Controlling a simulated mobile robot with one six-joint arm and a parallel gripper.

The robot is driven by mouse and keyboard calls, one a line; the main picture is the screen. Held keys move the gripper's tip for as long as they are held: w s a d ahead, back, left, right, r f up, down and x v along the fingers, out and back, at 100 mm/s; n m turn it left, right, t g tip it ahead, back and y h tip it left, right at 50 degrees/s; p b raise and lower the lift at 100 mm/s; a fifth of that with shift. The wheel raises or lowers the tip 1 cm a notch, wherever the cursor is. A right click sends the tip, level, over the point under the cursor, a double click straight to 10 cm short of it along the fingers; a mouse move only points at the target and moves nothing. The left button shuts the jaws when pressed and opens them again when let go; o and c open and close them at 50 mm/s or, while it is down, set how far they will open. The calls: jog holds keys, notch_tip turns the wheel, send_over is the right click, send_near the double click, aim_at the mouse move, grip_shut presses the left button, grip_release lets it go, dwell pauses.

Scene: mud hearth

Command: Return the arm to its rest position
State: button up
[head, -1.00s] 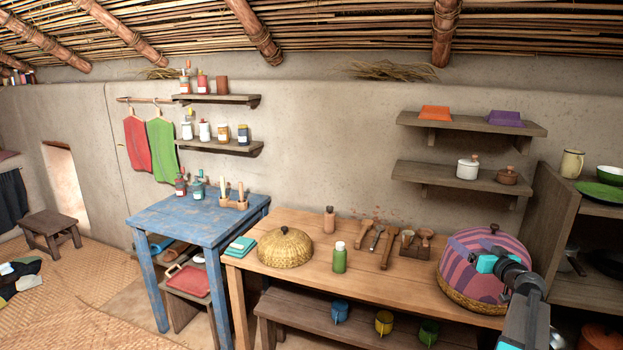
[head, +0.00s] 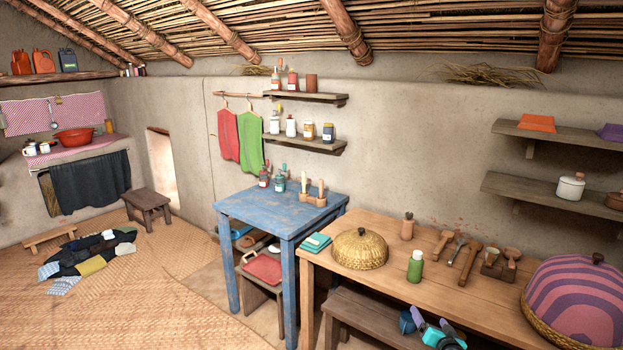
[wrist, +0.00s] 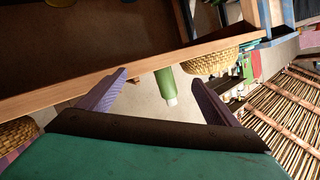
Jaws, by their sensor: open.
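My gripper (head: 438,332) is low in the head view, in front of the wooden table and its lower bench. In the wrist view, its two purple fingers (wrist: 160,84) stand wide apart with nothing held between them. A green bottle (wrist: 165,84) shows beyond the gap, apart from the fingers. Most of my arm is out of the head view, so its full pose cannot be told.
The wooden table (head: 380,281) bears a woven dome (head: 359,250), the green bottle (head: 415,266), several wooden tools and a purple striped cover (head: 575,305). A blue table (head: 275,212) stands left of it.

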jog(key=s+a+f+g+h, duration=0.1)
jog(key=s+a+f+g, duration=0.1)
jog(key=s+a+f, duration=0.3)
jog(key=s+a+f+g, duration=0.1)
jog(key=s+a+f, duration=0.15)
jog(key=f, duration=0.55)
jog(key=s+a+f+g+h, duration=0.1)
jog(key=s+a+f+g, duration=0.1)
jog(key=s+a+f, duration=0.3)
jog(key=s+a+f+g, duration=0.4)
jog(key=s+f+g, duration=0.2)
jog(key=s+f, duration=0.75)
jog(key=s+a+n+g+y, duration=0.1)
jog(key=s+a+n+g, duration=0.1)
jog(key=s, duration=0.6)
jog(key=s+a+r+n+g, duration=0.1)
jog(key=s+g, duration=0.3)
jog(key=s, duration=0.4)
jog(key=s+a+r+n+g+y, duration=0.1)
jog(key=s+a+n+g, duration=0.1)
jog(key=s, duration=0.7)
jog(key=shift+a+r+n+g+y, duration=0.2)
jog(key=shift+a+n+g+y, duration=0.1)
jog(key=shift+a+g, duration=0.65)
jog(key=shift+s+d, duration=0.1)
jog(key=shift+d, duration=0.05)
